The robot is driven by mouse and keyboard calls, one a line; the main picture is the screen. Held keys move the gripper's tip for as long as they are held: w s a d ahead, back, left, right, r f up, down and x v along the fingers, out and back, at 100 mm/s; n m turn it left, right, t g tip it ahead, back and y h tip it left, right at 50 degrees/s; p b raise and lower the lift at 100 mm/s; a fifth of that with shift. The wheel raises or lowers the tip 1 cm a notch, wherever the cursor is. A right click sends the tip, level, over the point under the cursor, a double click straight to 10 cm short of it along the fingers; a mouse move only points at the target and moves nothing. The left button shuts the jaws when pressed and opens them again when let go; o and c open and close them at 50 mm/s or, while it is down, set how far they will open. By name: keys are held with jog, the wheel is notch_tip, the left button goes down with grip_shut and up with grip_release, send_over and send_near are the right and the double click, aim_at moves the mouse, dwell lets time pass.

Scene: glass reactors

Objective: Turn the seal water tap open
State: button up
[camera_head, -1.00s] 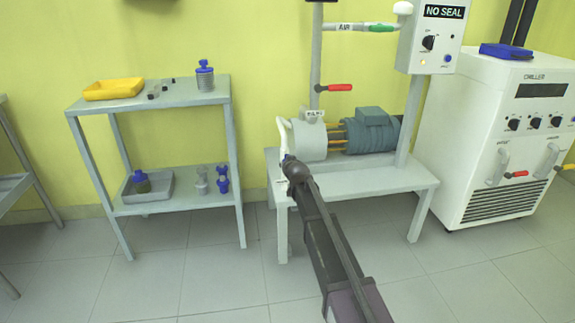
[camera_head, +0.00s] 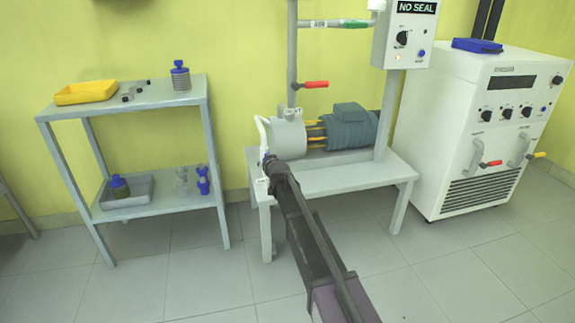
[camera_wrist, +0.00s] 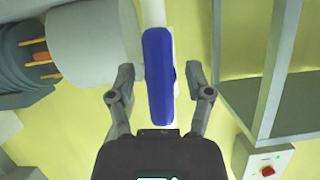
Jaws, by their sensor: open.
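A blue tap handle (camera_wrist: 158,75) sits on a white pipe (camera_wrist: 154,12) beside the pump in the wrist view. I take it for the seal water tap; no label on it is readable. My gripper (camera_wrist: 159,88) is open, with one finger on each side of the blue handle. Gaps show between the fingers and the handle, so it is not gripped. In the head view a small bit of the blue handle (camera_head: 267,158) shows at the end of my arm, below the white curved pipe (camera_head: 261,130); my arm hides most of that spot.
The pump's pale round housing (camera_head: 286,138) and motor (camera_head: 352,128) stand on a grey bench (camera_head: 345,178). A red-handled valve (camera_head: 317,85) is above. A shelf stand (camera_head: 160,203) is left, the chiller (camera_head: 440,150) right. The floor between shelf and bench is clear.

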jog(key=shift+m+y, duration=0.3)
jog(key=shift+m, duration=0.2)
